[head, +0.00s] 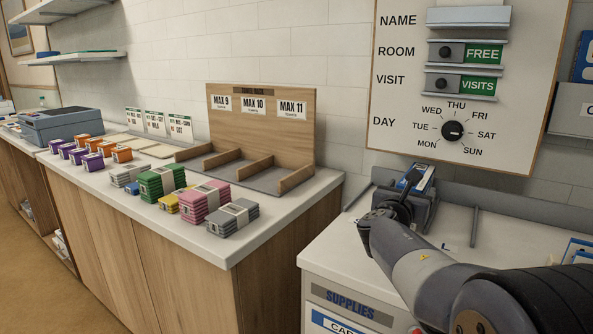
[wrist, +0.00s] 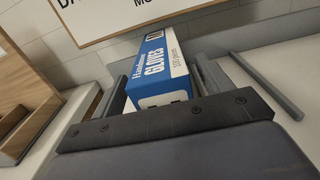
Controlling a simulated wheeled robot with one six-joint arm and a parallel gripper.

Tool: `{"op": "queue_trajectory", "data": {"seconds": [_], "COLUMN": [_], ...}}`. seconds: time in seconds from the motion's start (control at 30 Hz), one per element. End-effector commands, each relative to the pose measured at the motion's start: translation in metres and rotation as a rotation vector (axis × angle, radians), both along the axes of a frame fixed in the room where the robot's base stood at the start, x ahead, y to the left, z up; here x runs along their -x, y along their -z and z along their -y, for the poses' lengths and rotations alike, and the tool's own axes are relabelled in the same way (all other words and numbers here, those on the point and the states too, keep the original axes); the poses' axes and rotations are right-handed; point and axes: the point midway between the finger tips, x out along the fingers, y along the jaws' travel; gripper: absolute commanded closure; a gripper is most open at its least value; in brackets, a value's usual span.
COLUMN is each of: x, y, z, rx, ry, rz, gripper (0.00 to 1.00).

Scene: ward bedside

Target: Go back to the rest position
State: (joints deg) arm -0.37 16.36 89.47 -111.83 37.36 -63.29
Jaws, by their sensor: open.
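My gripper (head: 403,207) is at the right side of the head view, over the supplies counter, by a grey holder (head: 384,178) against the wall. A blue and white box of gloves (wrist: 160,72) shows large in the wrist view, lying between and beyond my open fingers. It also shows in the head view as a small blue and white box (head: 418,178) at the holder, just past my gripper. Whether a finger touches the box cannot be told. The box's lower part is hidden.
Above the holder is a white board with a day dial (head: 453,131) and sliding signs. To the left, a counter bears a wooden rack (head: 262,120), several colored packs (head: 163,182) and a grey bin (head: 62,124). A grey rail (wrist: 268,86) lies right of the gripper.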

Motion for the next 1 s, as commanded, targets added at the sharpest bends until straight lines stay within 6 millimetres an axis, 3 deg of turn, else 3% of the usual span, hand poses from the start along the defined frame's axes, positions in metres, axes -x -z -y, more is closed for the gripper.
{"op": "queue_trajectory", "data": {"seconds": [0.2,0.23,0.5,1.0], "x": [-0.029,-0.029,-0.004,-0.001], "y": [0.009,-0.004,-0.006,-0.006], "z": [0.021,0.02,0.003,0.001], "rx": [-0.001,0.0,-0.001,0.0], "ry": [0.001,0.0,0.0,0.001], "rz": [-0.001,0.001,0.001,0.0], "gripper": [0.26,0.26,0.26,0.26]}}
